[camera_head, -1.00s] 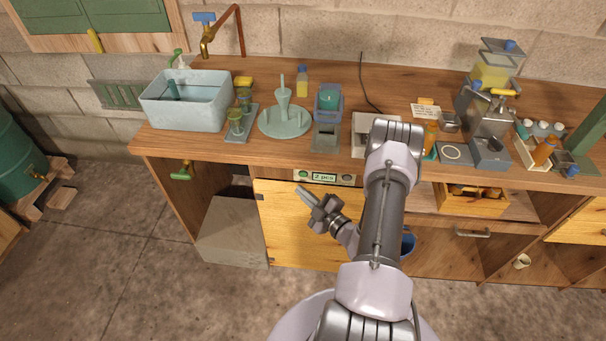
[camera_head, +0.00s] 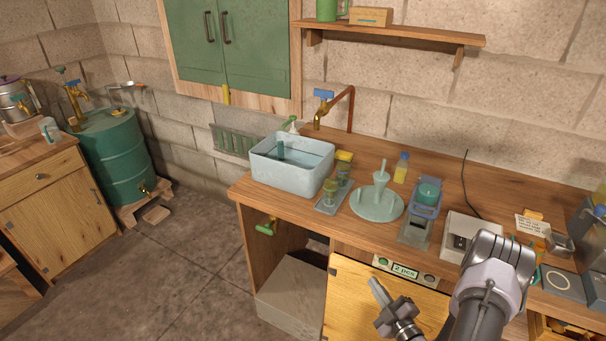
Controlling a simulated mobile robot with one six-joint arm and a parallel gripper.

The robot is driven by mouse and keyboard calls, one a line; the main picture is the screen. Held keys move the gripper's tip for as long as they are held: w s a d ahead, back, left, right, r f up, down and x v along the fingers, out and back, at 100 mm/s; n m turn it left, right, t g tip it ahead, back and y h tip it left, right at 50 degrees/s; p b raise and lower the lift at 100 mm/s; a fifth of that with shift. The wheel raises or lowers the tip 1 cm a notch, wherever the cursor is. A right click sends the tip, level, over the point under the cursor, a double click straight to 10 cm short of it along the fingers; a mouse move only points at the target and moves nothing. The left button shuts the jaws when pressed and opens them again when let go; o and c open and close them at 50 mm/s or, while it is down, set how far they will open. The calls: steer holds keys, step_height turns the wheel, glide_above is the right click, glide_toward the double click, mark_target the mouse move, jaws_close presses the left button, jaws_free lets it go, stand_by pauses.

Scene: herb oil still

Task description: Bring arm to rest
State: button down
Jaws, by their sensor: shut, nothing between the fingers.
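My gripper (camera_head: 378,290) is at the lower right of the head view, in front of the bench's yellow wooden door (camera_head: 345,292) and below the bench top. Its fingers are together and hold nothing. They point up and to the left. My arm comes up from the bottom right edge, and its bent elbow stands over the front edge of the bench.
The bench (camera_head: 300,222) carries a pale basin (camera_head: 291,168), a round green stand (camera_head: 376,205) and a white box (camera_head: 471,232). A green drum (camera_head: 117,160) and wooden cabinet (camera_head: 49,210) stand at left. The floor (camera_head: 170,275) between is clear.

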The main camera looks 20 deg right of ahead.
steer(key=w+a+r+n+g+y, duration=0.3)
steer(key=a+r+n+g+y, duration=0.4)
steer(key=a+r+n+y, duration=1.15)
steer(key=s+a+r+n+g+h, duration=0.3)
steer(key=s+a+r+n+g, duration=0.15)
steer(key=a+n, duration=0.4)
steer(key=s+a+r+n+g+h, duration=0.3)
steer(key=s+a+n+g+h, duration=0.15)
steer(key=n, duration=0.75)
steer(key=s+d+r+n+t+h, duration=0.1)
steer(key=s+r+n+t+h, duration=0.1)
steer(key=n, duration=0.7)
steer(key=s+d+r+n+t+h, duration=0.1)
steer(key=s+r+n+h, duration=0.3)
steer(key=n, duration=0.6)
steer(key=s+t+h, duration=0.1)
steer(key=s+h, duration=0.1)
steer(key=s, duration=0.1)
steer(key=shift+s+d+r+t, duration=0.15)
steer(key=shift+s+r+t, duration=0.15)
steer(key=shift+s, duration=0.1)
